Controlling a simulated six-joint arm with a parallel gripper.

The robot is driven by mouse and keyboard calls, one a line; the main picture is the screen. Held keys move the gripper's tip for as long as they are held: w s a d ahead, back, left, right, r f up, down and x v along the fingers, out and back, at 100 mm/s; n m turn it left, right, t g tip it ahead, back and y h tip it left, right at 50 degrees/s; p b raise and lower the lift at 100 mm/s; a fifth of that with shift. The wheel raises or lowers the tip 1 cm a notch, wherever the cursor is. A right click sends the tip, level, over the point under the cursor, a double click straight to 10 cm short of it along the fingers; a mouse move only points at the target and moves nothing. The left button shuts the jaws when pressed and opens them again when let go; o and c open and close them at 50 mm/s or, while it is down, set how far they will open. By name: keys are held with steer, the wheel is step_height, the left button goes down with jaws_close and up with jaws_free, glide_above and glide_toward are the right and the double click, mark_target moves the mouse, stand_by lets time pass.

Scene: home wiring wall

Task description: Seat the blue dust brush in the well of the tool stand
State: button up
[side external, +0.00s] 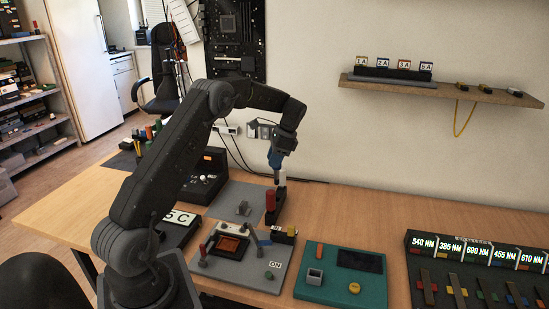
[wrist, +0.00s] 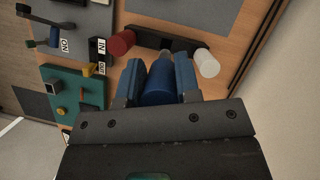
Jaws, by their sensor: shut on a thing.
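The blue dust brush (wrist: 158,88) is upright between the blue-padded fingers of my gripper (wrist: 160,72), which is shut on it. In the side view my gripper (side external: 276,157) holds it over the tool stand, and the brush's lower end is hard to make out. The dark tool stand (wrist: 160,40) holds a red tool (wrist: 122,42) at one end and a white tool (wrist: 206,63) at the other. In the side view the red tool (side external: 270,200) is nearer and the white tool (side external: 282,178) is close to the brush. The well itself is hidden; I cannot tell whether the brush touches the stand.
A grey panel (side external: 225,272) with a small lever and a teal panel (side external: 322,290) lie in front of the stand. A dark box (side external: 203,185) stands to its left. The wall is close behind. Bare table (side external: 350,215) lies to the right.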

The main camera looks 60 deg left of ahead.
steer(key=shift+f, duration=2.7)
steer(key=shift+f, duration=2.8)
steer(key=o, duration=1)
steer(key=shift+v, duration=6.95)
steer(key=shift+w, duration=0.1)
